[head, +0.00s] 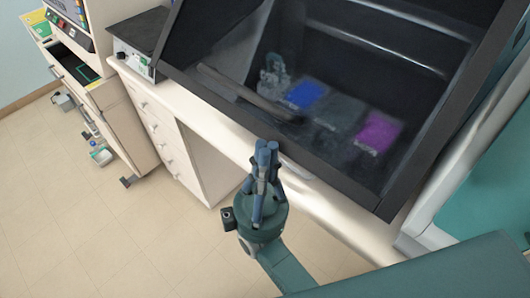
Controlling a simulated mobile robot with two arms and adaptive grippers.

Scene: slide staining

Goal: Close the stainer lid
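The stainer (330,150) stands on the bench, with a dark-framed, tinted see-through lid (400,190) across its front. Blue (305,95) and magenta (378,133) staining baths show dimly through it. I cannot tell from this angle whether the lid is fully down. A short pale handle-like bar (297,170) lies along its lower front edge. My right gripper (267,147) points up at that edge, just left of the bar. Its fingertips are together, with nothing visible between them; contact with the lid is unclear. My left gripper is out of view.
The pale bench edge (215,127) runs beneath the stainer, with drawers (160,130) below. A small dark-topped device (135,45) stands to its left. A teal-panelled unit (495,195) stands close at right. The floor (90,225) at lower left is clear.

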